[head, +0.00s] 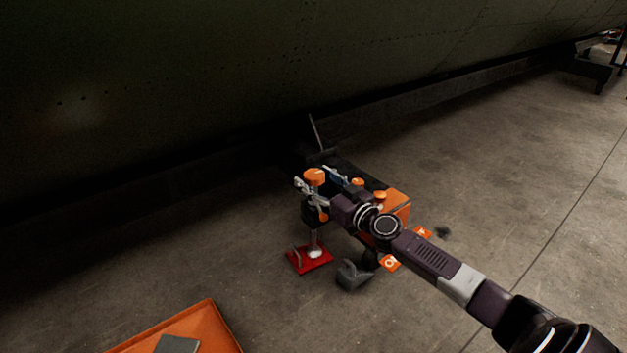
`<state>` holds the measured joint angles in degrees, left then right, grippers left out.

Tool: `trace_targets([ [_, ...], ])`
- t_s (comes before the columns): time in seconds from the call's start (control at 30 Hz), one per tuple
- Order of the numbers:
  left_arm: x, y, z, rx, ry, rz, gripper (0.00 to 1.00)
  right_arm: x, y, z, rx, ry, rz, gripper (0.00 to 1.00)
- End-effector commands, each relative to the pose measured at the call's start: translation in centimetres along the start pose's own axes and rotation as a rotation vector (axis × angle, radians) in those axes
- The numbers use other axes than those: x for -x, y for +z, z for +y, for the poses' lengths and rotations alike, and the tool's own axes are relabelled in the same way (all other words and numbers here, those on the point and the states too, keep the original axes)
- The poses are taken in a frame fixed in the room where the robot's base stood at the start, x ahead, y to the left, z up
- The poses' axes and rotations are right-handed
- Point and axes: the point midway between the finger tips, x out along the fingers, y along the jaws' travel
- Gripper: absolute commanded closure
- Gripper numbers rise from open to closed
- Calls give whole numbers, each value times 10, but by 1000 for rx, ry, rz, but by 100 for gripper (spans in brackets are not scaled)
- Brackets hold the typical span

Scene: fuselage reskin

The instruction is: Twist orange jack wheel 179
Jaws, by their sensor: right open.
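The orange jack wheel (314,176) sits at the top of a small jack near the middle of the head view. The jack has a short upright post and a red base plate (303,262) on the floor. My right gripper (318,179) reaches in from the lower right, its jaws open. One grey finger is on the left of the wheel and the other is on its right. I cannot tell whether either finger touches the wheel. The arm and gripper hide part of the jack. My left gripper is not in view.
An orange and black unit (398,203) with orange knobs stands right behind my wrist. The dark riveted fuselage (200,80) overhangs behind. An orange surface (215,325) is at lower left. Floor at right is clear.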

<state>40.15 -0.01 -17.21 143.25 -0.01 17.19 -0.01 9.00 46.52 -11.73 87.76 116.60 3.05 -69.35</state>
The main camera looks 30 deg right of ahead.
Motion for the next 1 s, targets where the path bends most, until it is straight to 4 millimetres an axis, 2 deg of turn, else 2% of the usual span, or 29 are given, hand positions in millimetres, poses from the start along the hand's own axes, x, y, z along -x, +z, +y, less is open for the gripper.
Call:
trace_targets([
  [0.2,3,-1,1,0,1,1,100,-9,0,0,2,0,0,41],
  [0.47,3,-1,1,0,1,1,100,-10,0,0,1,0,0,41],
  [0.87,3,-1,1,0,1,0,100,-10,0,0,0,0,0,84],
  [1.0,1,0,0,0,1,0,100,-10,-1,0,0,3,0,84],
])
